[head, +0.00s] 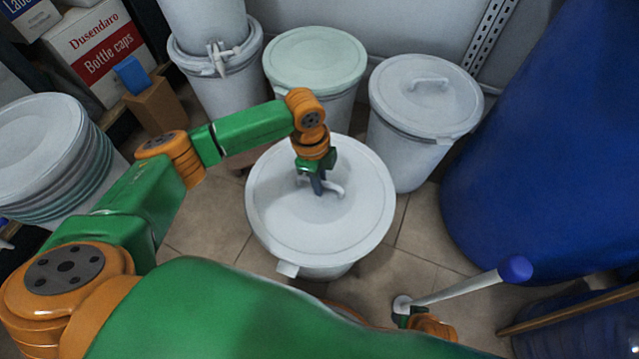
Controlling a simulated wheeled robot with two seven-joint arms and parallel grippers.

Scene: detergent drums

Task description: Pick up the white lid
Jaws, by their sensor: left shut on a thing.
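The white lid (275,215) is round and lies on top of the white drum (335,272) in the middle of the head view. A curved handle (338,188) stands at its centre. My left gripper (318,186) points down at the handle and is shut on it; the fingers hide part of it. The lid looks level and seated on the drum. My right gripper (404,318) shows only in part at the bottom right, by the white end of a rod with a blue knob (515,268). Whether it grips the rod is unclear.
Behind stand a drum with a pale green lid (315,60), a grey-white lidded drum (425,95) and a clamped drum (215,65). A large blue barrel (560,150) fills the right. Stacked lids (40,150) lie at left. Tiled floor (215,225) shows between.

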